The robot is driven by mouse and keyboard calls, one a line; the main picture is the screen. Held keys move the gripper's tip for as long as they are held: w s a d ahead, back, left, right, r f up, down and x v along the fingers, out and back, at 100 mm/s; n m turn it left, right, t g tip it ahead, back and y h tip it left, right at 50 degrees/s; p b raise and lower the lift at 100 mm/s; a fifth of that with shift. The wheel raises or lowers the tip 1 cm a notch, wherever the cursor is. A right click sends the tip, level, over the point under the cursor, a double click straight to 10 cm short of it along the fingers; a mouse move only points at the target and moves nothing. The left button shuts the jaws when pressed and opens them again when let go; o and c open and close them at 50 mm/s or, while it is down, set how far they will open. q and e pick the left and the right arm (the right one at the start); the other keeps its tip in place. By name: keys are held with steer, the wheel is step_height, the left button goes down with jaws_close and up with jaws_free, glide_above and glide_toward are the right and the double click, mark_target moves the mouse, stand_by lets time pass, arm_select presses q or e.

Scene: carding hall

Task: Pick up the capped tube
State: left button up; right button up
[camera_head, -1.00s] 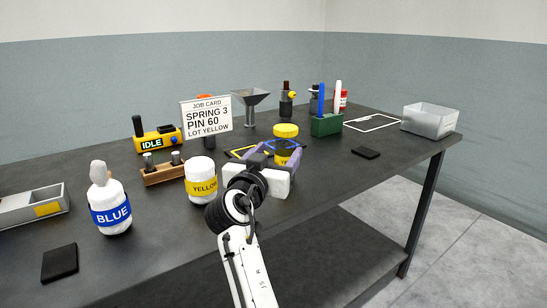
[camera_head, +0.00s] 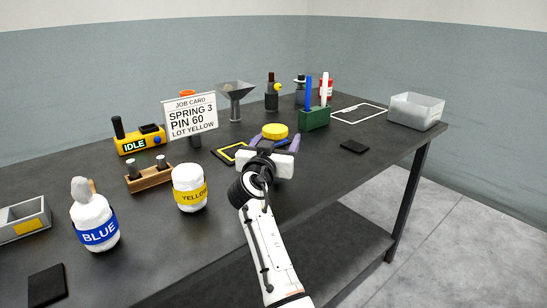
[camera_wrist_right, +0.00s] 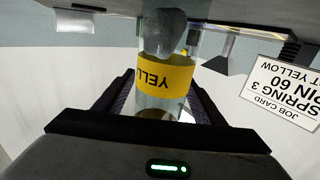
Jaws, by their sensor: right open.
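The capped tube shows its yellow cap (camera_head: 275,130) in the head view; my right gripper hides most of its body there. In the right wrist view, which looks upside down, the tube (camera_wrist_right: 165,75) is clear, with a yellow label and a grey mass inside. My right gripper (camera_head: 275,142) is open, with one purple-grey finger on each side of the tube. Whether either finger touches it I cannot tell. My left gripper is not in view.
Left of my arm stand a yellow-labelled bottle (camera_head: 189,189) and a blue-labelled bottle (camera_head: 94,220). A job card (camera_head: 190,116) and a funnel (camera_head: 236,92) stand behind. A green holder (camera_head: 314,120) and a black pad (camera_head: 354,146) are to the right.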

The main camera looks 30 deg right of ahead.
steer(key=c, duration=1.2)
steer(key=shift+o, duration=0.2)
